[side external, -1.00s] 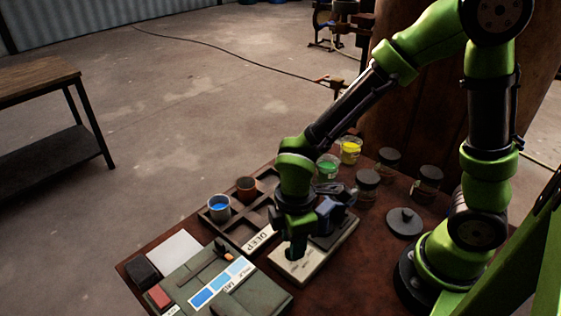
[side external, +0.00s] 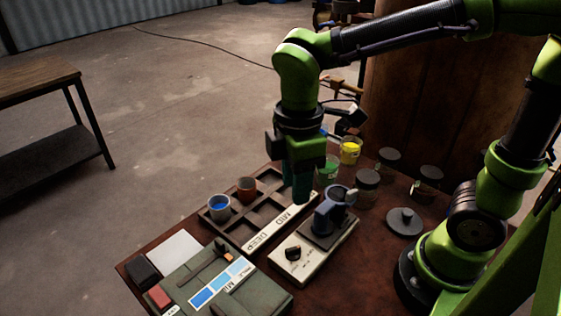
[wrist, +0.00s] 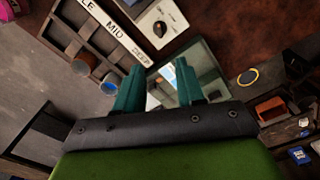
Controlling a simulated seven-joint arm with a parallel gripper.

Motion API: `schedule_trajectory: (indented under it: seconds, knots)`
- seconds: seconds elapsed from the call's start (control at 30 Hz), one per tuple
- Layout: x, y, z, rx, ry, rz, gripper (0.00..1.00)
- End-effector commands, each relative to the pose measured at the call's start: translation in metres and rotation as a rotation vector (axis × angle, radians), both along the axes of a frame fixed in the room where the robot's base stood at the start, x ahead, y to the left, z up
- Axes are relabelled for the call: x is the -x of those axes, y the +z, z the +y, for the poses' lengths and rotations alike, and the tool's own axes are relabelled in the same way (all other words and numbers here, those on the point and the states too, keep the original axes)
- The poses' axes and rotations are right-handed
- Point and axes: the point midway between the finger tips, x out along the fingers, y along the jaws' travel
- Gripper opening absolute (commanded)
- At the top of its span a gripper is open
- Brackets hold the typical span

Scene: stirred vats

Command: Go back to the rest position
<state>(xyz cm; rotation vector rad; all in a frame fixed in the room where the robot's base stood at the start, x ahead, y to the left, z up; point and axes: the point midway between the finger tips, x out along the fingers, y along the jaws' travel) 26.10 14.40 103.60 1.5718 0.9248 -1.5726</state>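My gripper (side external: 302,188) hangs high above the table, pointing down, in the side view. In the wrist view its two teal fingers (wrist: 158,82) stand apart with nothing held between them. A pale device (side external: 285,262) with a black knob (side external: 292,252) sits on the table below and in front of the gripper. The knob also shows near the top of the wrist view (wrist: 159,29). A dark blue-grey vessel (side external: 328,218) stands on the device's dark plate.
A dark compartment tray (side external: 240,233) holds a blue-filled cup (side external: 219,207) and a rust-coloured cup (side external: 246,189). Jars with green (side external: 328,168) and yellow (side external: 351,150) contents stand behind. Dark-lidded jars (side external: 368,187) are to the right. A grey-green box (side external: 215,285) sits at the front.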

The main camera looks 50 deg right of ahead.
Motion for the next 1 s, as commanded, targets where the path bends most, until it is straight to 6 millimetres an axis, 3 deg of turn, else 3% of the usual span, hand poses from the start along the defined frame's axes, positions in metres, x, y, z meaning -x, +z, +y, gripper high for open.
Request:
schedule_trajectory:
  seconds: [0.27, 0.4, 0.73, 0.87, 1.0]
  knots:
    - [-0.001, -0.001, 0.000, -0.002, -0.039, -0.007, 0.38]
    - [-0.003, -0.007, -0.003, -0.035, -0.227, -0.038, 0.38]
    - [0.009, 0.017, -0.077, -0.386, -1.132, -0.283, 0.38]
    - [0.018, 0.027, -0.099, -0.525, -1.320, -0.343, 0.38]
    - [0.025, 0.035, -0.110, -0.582, -1.364, -0.379, 0.38]
